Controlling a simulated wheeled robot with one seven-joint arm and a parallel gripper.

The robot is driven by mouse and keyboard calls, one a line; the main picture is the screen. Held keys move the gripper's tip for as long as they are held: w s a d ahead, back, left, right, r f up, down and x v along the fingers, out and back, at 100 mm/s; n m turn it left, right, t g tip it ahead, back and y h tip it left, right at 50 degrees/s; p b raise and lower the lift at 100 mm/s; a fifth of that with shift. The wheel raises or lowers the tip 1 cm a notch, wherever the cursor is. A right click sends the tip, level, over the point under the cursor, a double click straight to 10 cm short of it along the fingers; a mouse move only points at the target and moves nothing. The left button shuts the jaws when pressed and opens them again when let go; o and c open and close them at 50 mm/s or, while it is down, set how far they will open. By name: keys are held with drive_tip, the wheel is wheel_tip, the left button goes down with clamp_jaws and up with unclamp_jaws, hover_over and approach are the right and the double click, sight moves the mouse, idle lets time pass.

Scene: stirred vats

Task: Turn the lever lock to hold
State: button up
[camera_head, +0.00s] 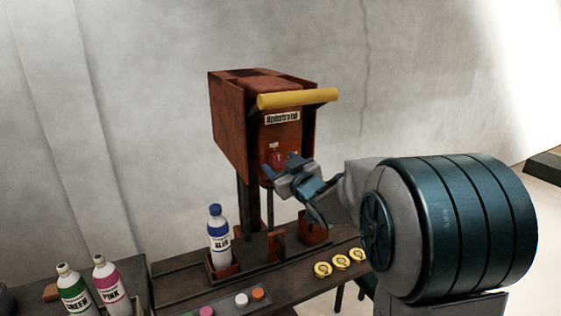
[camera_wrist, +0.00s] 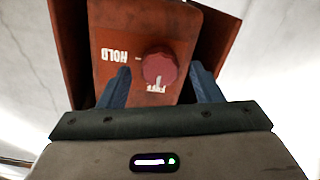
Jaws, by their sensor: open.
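The lever lock is a round red knob (camera_wrist: 159,67) on the rust-red front of the machine. It sits between two white labels, HOLD and one that looks like FREE, both upside down in the wrist view. A white mark on the knob points toward the FREE-like label. In the head view the knob (camera_head: 277,157) is low on the machine's front. My gripper (camera_wrist: 160,80) is open, with one blue finger on each side of the knob. I cannot tell whether the fingers touch it. In the head view my gripper (camera_head: 285,175) is just in front of the knob and partly covers that area.
The machine (camera_head: 232,115) has a yellow bar (camera_head: 297,99) across its front, above my gripper. A blue-capped bottle (camera_head: 219,240) stands below left. Several yellow discs (camera_head: 340,262) lie on the bench. Green (camera_head: 74,292) and pink (camera_head: 111,286) bottles stand at the lower left.

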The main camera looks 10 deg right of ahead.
drive_tip(key=shift+w+a, duration=0.1)
drive_tip(key=shift+w, duration=0.25)
drive_tip(key=shift+c, duration=0.3)
drive_tip(key=c, duration=0.9)
drive_tip(key=shift+c, duration=0.2)
